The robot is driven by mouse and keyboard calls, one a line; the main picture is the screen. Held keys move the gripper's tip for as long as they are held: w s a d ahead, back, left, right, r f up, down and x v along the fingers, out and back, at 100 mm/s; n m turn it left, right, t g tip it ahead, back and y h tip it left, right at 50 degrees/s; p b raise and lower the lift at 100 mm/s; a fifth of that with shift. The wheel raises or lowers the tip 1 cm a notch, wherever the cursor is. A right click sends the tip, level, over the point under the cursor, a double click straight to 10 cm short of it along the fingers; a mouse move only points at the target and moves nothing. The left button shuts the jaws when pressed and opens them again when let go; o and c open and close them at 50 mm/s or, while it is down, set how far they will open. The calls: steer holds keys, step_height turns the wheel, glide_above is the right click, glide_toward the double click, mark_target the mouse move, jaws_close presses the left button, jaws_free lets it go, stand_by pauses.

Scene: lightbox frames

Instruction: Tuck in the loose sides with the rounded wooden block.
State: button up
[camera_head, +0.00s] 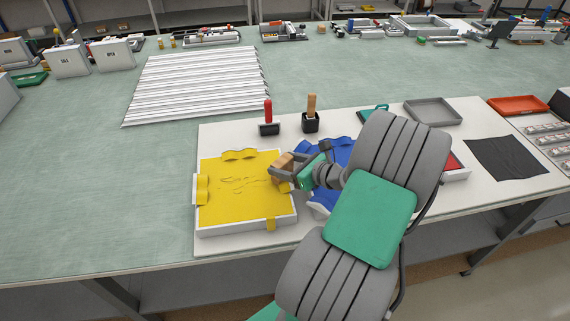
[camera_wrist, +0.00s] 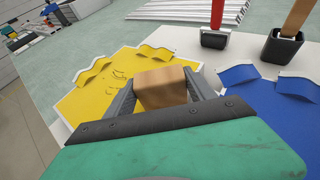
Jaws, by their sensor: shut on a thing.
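My gripper (camera_head: 287,171) is shut on the rounded wooden block (camera_wrist: 163,87), which also shows in the head view (camera_head: 282,166). It is over the right edge of the yellow sheet; I cannot tell whether the block touches it. The yellow sheet (camera_head: 240,192) lies wrinkled over a white frame (camera_head: 246,228). The right side is partly hidden by my gripper. The wrist view shows two raised yellow flaps (camera_wrist: 154,54).
A blue sheet (camera_head: 312,148) with raised flaps lies to the right, partly behind my arm. A red-handled tool (camera_head: 268,118) and a wooden-handled tool in a black holder (camera_head: 311,122) stand behind.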

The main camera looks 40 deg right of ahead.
steer(key=shift+f, duration=0.1)
stand_by(0.3)
step_height(320, 180, up, 7)
steer(key=p, duration=0.7)
steer(key=shift+p, duration=0.4)
